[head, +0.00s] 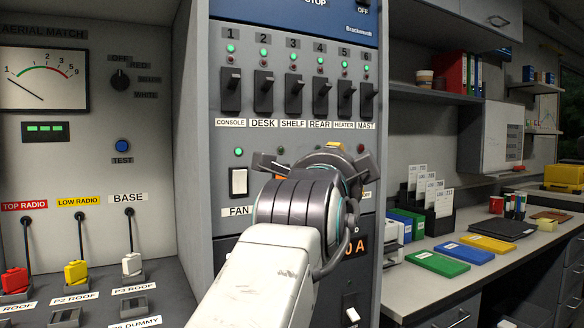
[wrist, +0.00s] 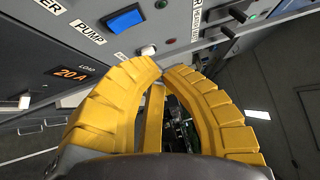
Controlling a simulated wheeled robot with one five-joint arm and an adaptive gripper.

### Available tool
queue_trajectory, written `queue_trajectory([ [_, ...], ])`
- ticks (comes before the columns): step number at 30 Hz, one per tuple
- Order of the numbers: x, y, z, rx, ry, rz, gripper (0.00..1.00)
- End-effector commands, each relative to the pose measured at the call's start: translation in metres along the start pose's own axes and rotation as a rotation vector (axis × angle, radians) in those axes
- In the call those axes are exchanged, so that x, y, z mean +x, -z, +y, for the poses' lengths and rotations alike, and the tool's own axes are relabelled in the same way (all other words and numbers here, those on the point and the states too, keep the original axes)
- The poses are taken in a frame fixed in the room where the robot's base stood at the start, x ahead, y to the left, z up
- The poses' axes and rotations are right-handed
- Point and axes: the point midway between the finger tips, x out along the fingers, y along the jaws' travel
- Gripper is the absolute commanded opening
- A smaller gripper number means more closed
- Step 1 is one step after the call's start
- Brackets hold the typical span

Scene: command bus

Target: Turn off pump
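In the wrist view, the pump switch is a blue rocker (wrist: 125,18) beside the PUMP label (wrist: 87,32) on the grey panel. A small green lamp (wrist: 160,4) is near it. My gripper (wrist: 162,66) has yellow fingers that curve inward, with tips together or almost so and nothing seen between them. The tips are below and right of the blue rocker in that view, close to a white knob (wrist: 148,50); contact cannot be told. In the head view, my wrist hides the pump switch and most of the fingers.
The head view shows the FAN switch (head: 239,182) left of my wrist and a row of black toggles (head: 295,93) above it. An amber load display (head: 357,246) is below right.

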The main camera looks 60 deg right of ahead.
Motion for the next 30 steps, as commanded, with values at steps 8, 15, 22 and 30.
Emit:
queue_trajectory([
  [8, -0.041, -0.001, -0.009, 0.0, 0.003, -0.001, 0.0],
  [15, -0.061, -0.001, -0.011, 0.0, 0.001, -0.001, 0.0],
  [22, -0.067, -0.001, -0.01, 0.0, -0.001, -0.001, 0.0],
  [30, -0.067, -0.001, -0.011, 0.0, 0.0, -0.001, 0.0],
])
